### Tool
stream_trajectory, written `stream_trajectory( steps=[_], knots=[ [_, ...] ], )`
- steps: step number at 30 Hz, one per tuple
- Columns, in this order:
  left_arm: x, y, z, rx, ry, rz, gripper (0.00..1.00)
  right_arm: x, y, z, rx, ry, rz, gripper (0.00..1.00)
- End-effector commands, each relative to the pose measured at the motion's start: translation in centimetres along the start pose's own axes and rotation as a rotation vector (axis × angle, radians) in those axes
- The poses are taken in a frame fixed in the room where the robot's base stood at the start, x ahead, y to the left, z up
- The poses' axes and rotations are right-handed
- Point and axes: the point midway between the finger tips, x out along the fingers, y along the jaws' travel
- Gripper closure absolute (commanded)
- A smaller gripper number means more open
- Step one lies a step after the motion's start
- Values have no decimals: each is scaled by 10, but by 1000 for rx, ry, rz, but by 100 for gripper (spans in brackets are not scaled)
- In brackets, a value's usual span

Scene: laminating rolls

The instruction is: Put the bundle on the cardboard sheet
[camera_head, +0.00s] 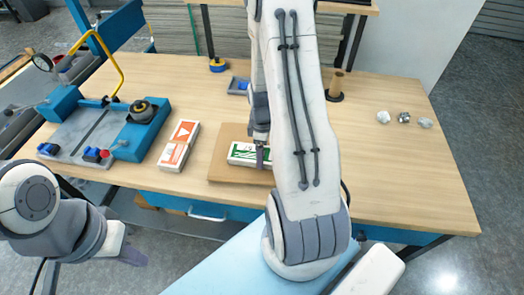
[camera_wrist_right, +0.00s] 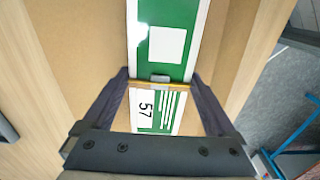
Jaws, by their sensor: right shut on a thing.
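The bundle is a green and white pack (camera_head: 243,153) over the cardboard sheet (camera_head: 218,162) on the wooden table. My right gripper (camera_head: 261,157) is shut on it from above. In the right wrist view the bundle (camera_wrist_right: 165,45) has a yellow band and metal clip across it, and it sits between the two fingers of the gripper (camera_wrist_right: 159,88). Brown cardboard (camera_wrist_right: 75,60) shows on both sides of it. I cannot tell whether its underside touches the sheet. My right arm hides its right end in the head view. My left gripper (camera_head: 132,257) is off the table's front, away from the bundle.
An orange and white pack (camera_head: 179,145) lies left of the sheet. A blue machine (camera_head: 110,130) with a yellow handle stands at the left. The table's right front is clear.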

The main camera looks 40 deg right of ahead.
Motion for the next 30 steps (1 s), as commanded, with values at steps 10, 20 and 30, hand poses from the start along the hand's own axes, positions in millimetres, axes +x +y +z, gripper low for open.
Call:
stream_trajectory(
  steps=[10,20,30],
  knots=[
    [2,0,0,0,0,0,100,3,0,0,0,0,0,0],
    [1,0,0,0,0,0,100,-15,1,0,0,2,5,0],
    [2,0,0,0,0,0,100,-86,2,0,0,3,7,0]
  ],
)
